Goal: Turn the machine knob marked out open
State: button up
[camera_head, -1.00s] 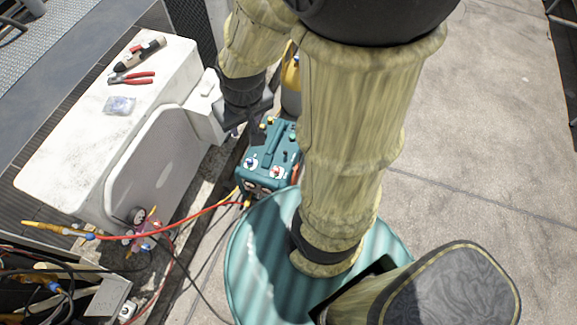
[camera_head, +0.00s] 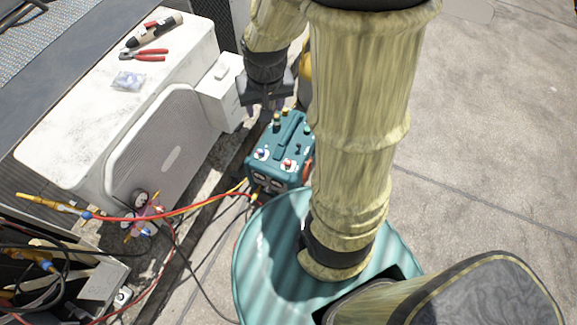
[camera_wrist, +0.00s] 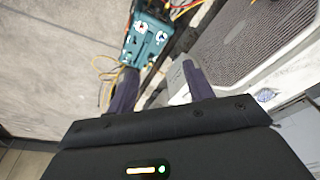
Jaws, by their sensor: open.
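The teal machine (camera_head: 282,150) stands on the ground beside the white condenser, partly covered by my arm on its right. My gripper (camera_head: 266,104) is above and behind the machine, open and empty, touching no knob. In the wrist view the machine (camera_wrist: 147,38) shows beyond the fingers of my gripper (camera_wrist: 157,90), with two white knob dials on it.
The white condenser (camera_head: 60,135) stands left of the machine, with red pliers (camera_head: 143,55), a torch-like tool (camera_head: 155,30) and a small plastic bag (camera_head: 128,81) on top. Bare concrete (camera_head: 480,130) is clear at right.

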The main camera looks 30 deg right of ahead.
jog(key=w+d+f+m+b, duration=0.2)
jog(key=w+f+b, duration=0.1)
jog(key=f+b, duration=0.35)
jog(key=w+d+f+m+g+b, duration=0.1)
jog(key=w+d+f+b, duration=0.15)
jog(key=f+b, duration=0.4)
jog(key=w+d+f+m+b, duration=0.1)
jog(key=w+f+m+b, duration=0.2)
jog(key=f, duration=0.6)
jog(key=m+g+b, duration=0.1)
jog(key=m+b, duration=0.4)
jog(key=b, duration=1.5)
send_over(288, 162)
notch_tip(288, 162, down, 24)
jog(key=shift+d+f, duration=0.1)
jog(key=shift+d, duration=0.1)
notch_tip(288, 162, down, 18)
jog(key=b, duration=0.8)
jog(key=shift+r+b, duration=0.25)
jog(key=shift+b, duration=0.15)
jog(key=c, duration=1)
